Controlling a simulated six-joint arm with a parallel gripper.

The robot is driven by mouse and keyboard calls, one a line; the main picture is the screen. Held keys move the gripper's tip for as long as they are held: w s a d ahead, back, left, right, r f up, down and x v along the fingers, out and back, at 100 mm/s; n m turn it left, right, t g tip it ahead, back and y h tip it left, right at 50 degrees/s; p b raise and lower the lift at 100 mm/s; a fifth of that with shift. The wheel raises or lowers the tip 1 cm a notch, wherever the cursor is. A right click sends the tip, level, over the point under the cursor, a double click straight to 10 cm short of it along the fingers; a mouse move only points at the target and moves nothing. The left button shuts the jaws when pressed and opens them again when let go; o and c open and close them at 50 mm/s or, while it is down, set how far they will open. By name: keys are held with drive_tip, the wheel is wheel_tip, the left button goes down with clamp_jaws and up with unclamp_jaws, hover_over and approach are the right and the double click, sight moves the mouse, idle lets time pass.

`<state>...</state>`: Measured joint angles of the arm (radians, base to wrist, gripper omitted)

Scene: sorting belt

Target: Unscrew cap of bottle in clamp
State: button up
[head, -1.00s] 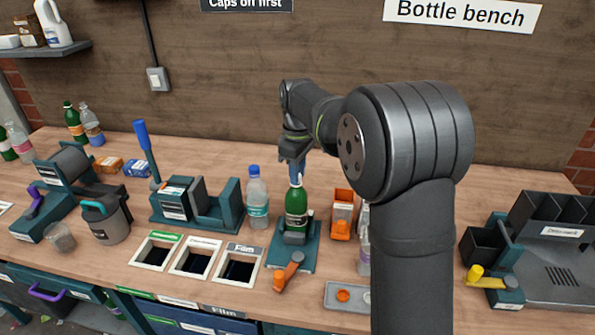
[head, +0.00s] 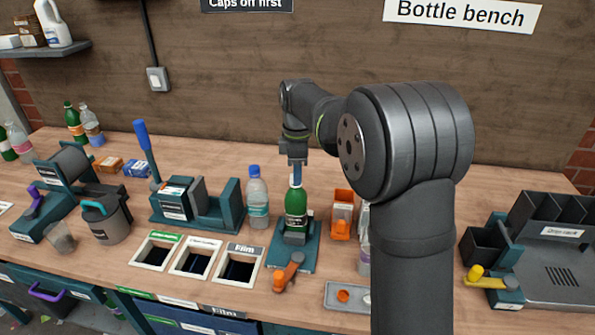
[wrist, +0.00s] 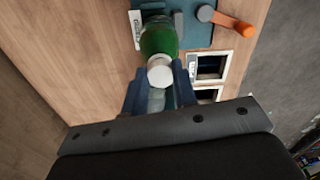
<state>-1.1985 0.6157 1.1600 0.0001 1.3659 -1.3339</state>
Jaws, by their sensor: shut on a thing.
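The green bottle (head: 296,205) stands upright in the teal clamp (head: 294,239) on the bench. It shows in the wrist view (wrist: 158,38) at top centre, with its white cap (wrist: 160,72) facing the camera. My gripper (head: 297,172) points straight down over the bottle's neck. In the wrist view its two blue fingers (wrist: 159,85) lie on either side of the cap and are shut on it. The cap (head: 296,181) shows as a small pale spot under the fingers in the head view. I cannot tell whether it is loose from the neck.
A clear bottle with a blue cap (head: 257,198) stands just left of the clamp. An orange container (head: 342,210) stands to its right. The orange clamp handle (head: 288,271) is in front. Bin openings (head: 238,268) lie front left, and a grey tray (head: 336,302) front right.

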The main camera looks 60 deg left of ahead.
drive_tip(key=n, duration=0.4)
drive_tip(key=shift+n, duration=0.6)
drive_tip(key=n, duration=0.2)
drive_tip(key=shift+n, duration=1.6)
